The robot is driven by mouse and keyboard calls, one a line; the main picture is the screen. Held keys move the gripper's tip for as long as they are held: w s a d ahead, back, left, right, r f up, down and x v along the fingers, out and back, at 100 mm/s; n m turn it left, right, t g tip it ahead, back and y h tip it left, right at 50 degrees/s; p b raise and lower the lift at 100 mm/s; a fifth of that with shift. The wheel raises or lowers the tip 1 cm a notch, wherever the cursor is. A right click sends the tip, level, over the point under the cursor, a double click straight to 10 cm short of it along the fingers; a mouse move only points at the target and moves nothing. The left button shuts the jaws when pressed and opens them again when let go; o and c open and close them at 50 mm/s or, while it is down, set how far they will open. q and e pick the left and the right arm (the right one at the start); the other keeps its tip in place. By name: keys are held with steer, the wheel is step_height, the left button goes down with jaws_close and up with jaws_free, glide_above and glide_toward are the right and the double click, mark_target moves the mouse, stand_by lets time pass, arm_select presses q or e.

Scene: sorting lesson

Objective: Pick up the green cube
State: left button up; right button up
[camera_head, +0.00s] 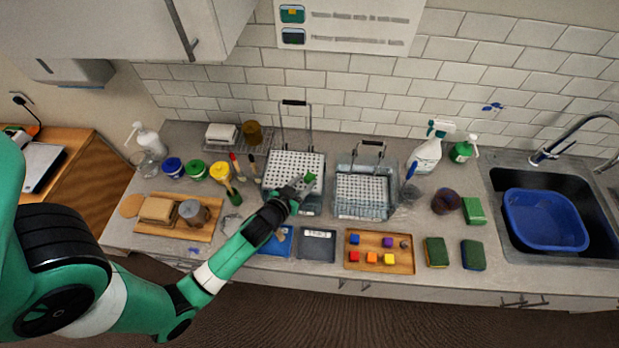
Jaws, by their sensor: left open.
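A small green cube (310,178) shows right at the fingertips of my left gripper (303,184), at the right side of the left wire basket (268,189). The gripper is open, and its arm comes in from the lower left. I cannot tell whether the fingers touch the cube, or whether the cube rests in the basket or is above it. My right gripper is not in view.
A wooden tray (351,265) with several coloured cubes lies at the front. A second basket (361,213) stands to the right. Blue and dark mats (317,247) lie in front of the baskets. Sponges, bottles and a sink with a blue basin (546,241) are at right.

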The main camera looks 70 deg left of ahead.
mark_target(309, 177)
arm_select(q)
steer(key=x, duration=0.3)
steer(key=shift+w+a, duration=0.2)
steer(key=shift+w, duration=0.1)
jaws_close()
steer(key=shift+r, duration=0.1)
steer(key=shift+r, duration=0.25)
step_height(309, 177, up, 3)
steer(key=shift+f+p, duration=0.1)
steer(key=shift+p, duration=0.25)
steer(key=w+d+r+p, duration=0.4)
steer(key=d+r+p, duration=0.2)
steer(key=d+r, duration=0.3)
steer(key=d, duration=0.4)
steer(key=shift+d+r+p, duration=0.2)
steer(key=shift+r+p, duration=0.05)
steer(key=shift+p, duration=0.1)
